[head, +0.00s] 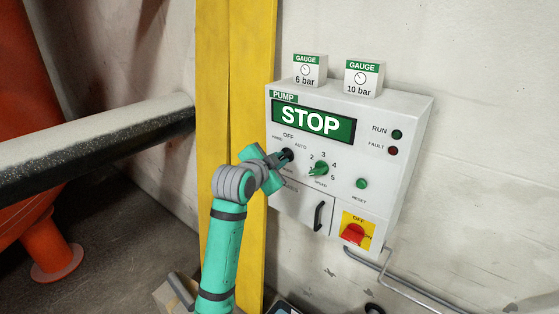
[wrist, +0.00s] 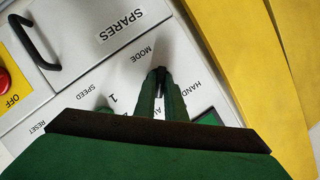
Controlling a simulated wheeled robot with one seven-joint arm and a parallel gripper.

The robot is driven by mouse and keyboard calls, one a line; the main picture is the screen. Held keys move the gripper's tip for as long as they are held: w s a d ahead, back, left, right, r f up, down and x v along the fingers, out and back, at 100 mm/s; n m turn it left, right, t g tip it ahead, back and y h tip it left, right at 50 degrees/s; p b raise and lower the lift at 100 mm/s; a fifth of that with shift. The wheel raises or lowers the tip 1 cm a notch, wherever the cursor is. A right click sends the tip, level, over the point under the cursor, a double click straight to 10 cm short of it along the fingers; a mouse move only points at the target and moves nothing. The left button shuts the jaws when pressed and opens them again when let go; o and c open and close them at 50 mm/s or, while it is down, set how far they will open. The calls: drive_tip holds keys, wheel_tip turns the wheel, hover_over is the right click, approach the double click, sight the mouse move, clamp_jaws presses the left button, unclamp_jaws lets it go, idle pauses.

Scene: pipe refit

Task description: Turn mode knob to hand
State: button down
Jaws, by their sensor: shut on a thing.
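The mode knob (head: 288,154) is a small dark knob at the left of the white pump panel (head: 385,120), under the labels HAND, OFF and AUTO. My gripper (head: 283,158) reaches it from the lower left and is shut on it. I cannot tell which label the knob points to. The panel's green display (head: 312,120) reads STOP.
A green speed knob (head: 320,169) is close on the right, with a green reset button (head: 362,183) beyond. A red switch (head: 353,233) and a black door handle (head: 319,216) are lower. A yellow post (head: 235,90) stands left of the panel.

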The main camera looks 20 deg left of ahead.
drive_tip(key=n+g+h, duration=0.1)
drive_tip(key=n+h, duration=0.1)
drive_tip(key=n, duration=0.1)
drive_tip(key=shift+a, duration=0.15)
drive_tip(key=shift+n+g+h, duration=0.5)
drive_tip(key=shift+n+h, duration=0.2)
drive_tip(key=shift+n, duration=0.6)
drive_tip(key=c, duration=1.8)
unclamp_jaws()
drive_tip(key=v, duration=1.1)
drive_tip(key=shift+w+a, duration=0.1)
drive_tip(key=shift+f, duration=0.1)
